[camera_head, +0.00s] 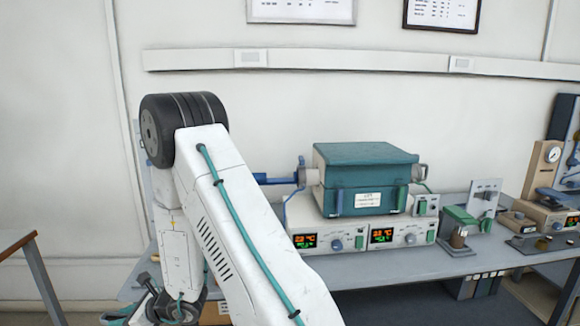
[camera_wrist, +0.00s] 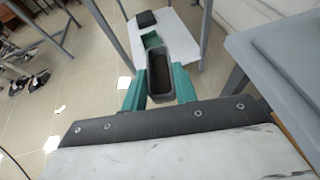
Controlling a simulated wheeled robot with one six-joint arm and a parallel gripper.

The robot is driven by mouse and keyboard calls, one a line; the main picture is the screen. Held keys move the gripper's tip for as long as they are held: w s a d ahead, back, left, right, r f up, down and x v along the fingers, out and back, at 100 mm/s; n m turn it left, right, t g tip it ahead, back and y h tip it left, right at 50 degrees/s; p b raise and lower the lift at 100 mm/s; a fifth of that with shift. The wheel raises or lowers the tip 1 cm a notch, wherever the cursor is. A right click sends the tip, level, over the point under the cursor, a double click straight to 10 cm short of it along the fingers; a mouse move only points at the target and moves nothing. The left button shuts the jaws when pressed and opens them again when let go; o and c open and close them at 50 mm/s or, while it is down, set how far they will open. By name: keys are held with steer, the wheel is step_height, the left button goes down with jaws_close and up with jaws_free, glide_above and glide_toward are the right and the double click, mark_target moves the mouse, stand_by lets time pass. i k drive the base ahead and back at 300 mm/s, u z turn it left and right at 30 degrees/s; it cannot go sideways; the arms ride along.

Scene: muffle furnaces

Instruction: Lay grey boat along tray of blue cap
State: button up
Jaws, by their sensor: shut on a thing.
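My gripper (camera_wrist: 158,84) is shut on the grey boat (camera_wrist: 160,72), a narrow open trough with a dark inside. The teal fingers are on either side of it in the wrist view. It is held in the air with the floor and a low shelf below. In the head view my arm hangs down at the lower left, and I cannot make out the boat there. A blue rod-like piece (camera_head: 275,180), perhaps the blue cap, sticks out left of the teal tube furnace (camera_head: 365,170). Its left part is hidden behind my arm, and I cannot tell its tray.
The furnace stands on a white control unit (camera_head: 360,235) with lit displays on the grey bench (camera_head: 400,268). A green-and-white device (camera_head: 465,225) and other instruments stand to the right. In the wrist view a grey tabletop edge (camera_wrist: 275,75) is close on the right, with bench legs around.

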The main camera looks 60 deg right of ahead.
mark_target(261, 179)
steer(key=k, duration=0.1)
steer(key=u, duration=1.4)
steer(key=i, duration=1.25)
steer(key=z, duration=2.8)
steer(key=i, duration=0.35)
steer(key=u, duration=0.1)
